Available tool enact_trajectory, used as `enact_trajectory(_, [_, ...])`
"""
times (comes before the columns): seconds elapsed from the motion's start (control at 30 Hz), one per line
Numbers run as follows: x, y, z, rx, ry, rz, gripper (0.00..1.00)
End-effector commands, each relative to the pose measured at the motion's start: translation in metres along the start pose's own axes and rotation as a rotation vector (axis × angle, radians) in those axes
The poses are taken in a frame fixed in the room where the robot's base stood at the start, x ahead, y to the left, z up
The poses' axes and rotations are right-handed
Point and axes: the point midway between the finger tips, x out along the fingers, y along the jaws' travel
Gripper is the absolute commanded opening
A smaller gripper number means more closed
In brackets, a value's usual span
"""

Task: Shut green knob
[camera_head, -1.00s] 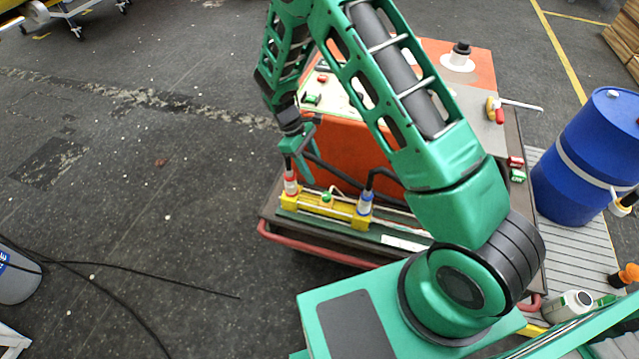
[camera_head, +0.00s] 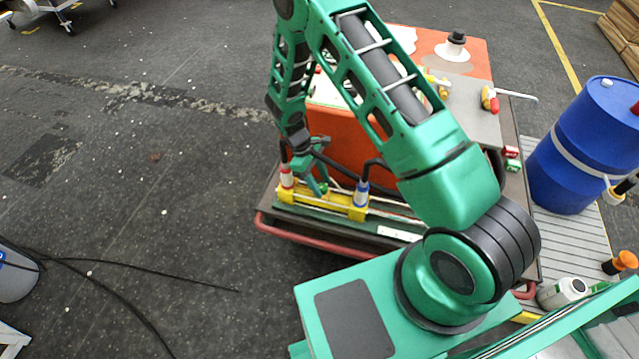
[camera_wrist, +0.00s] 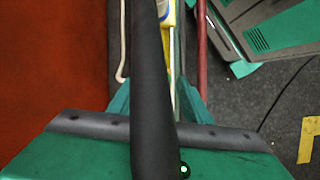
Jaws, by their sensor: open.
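The yellow cylinder unit (camera_head: 338,205) lies along the front edge of the cart, with a red and white fitting (camera_head: 286,177) at its left and a blue and white fitting (camera_head: 361,194) at its right. My gripper (camera_head: 317,184) is open and points down at the middle of the unit, between the fittings. The green knob there cannot be told apart from my green fingers. In the wrist view, a thick black hose covers the middle between my fingers (camera_wrist: 155,103). A strip of yellow (camera_wrist: 178,62) shows beside it; the knob is hidden, and contact cannot be told.
Black hoses (camera_head: 376,164) rise from the fittings close to my gripper. The orange housing (camera_head: 345,150) stands just behind. A red rail (camera_head: 300,238) runs along the cart's front. A blue drum (camera_head: 580,150) stands at the right.

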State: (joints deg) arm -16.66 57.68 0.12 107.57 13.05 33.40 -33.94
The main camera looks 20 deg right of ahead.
Motion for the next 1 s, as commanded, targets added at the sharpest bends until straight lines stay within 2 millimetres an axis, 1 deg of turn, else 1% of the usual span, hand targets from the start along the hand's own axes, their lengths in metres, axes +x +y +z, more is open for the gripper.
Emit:
enact_trajectory(0.27, [0.0015,0.0001,0.0000,0.000,0.000,0.000,0.45])
enact_trajectory(0.3, [0.0015,0.0001,0.0000,0.000,0.000,0.000,0.40])
enact_trajectory(0.37, [0.0014,0.0001,0.0000,0.000,0.000,0.000,0.25])
enact_trajectory(0.4, [0.0014,0.0001,-0.0001,0.000,0.001,0.000,0.16])
enact_trajectory(0.43, [0.0014,0.0002,-0.0001,0.000,0.001,0.000,0.09])
enact_trajectory(0.47, [0.0014,0.0003,-0.0001,0.000,0.001,0.000,0.04])
enact_trajectory(0.77, [0.0012,0.0019,0.0000,0.025,0.002,-0.008,0.04])
enact_trajectory(1.0, [0.0009,0.0042,0.0001,0.139,0.003,-0.054,0.04])
